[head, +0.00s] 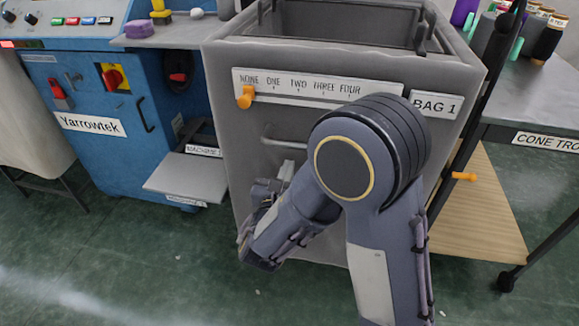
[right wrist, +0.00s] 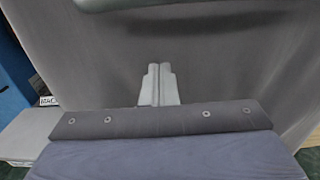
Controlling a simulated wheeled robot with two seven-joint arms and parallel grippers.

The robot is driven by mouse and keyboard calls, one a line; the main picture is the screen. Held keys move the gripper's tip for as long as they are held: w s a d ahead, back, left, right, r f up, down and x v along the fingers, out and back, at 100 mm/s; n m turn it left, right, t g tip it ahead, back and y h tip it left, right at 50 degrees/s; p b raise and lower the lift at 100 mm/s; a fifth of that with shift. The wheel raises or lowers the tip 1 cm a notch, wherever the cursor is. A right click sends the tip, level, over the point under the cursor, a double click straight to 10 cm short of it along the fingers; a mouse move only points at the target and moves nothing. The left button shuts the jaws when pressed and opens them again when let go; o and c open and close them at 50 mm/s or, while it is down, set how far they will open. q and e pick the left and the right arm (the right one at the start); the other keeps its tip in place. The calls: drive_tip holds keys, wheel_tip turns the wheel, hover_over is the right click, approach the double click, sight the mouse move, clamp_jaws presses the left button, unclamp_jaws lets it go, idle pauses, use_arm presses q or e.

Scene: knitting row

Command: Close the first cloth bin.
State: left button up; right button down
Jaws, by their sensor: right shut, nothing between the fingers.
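The first cloth bin (head: 222,125) is a grey fabric bin labelled BAG 1 (head: 436,104). Its top is open and I see into its hollow inside. A grey bar handle (head: 283,142) sits on its front, and it shows at the top edge of the right wrist view (right wrist: 130,4). My right gripper (head: 286,172) is just below the handle, in front of the bin's face. Its fingers (right wrist: 160,84) are shut together and empty. I cannot tell if they touch the cloth. My right arm hides the bin's lower right front. My left gripper is out of view.
A scale strip (head: 318,92) with an orange slider (head: 245,97) runs across the bin's front. A blue Yarrowtek machine (head: 100,140) with a grey shelf (head: 185,178) stands left. A cone trolley (head: 535,110) stands right. Green floor (head: 110,260) is clear at front left.

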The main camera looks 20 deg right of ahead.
sight(293, 154)
drive_tip(key=shift+x, duration=1.1)
drive_tip(key=x, duration=0.5)
drive_tip(key=shift+d, duration=0.1)
drive_tip(key=shift+w+d+r, duration=0.1)
drive_tip(key=shift+w+d, duration=0.1)
drive_tip(key=shift+r, duration=0.1)
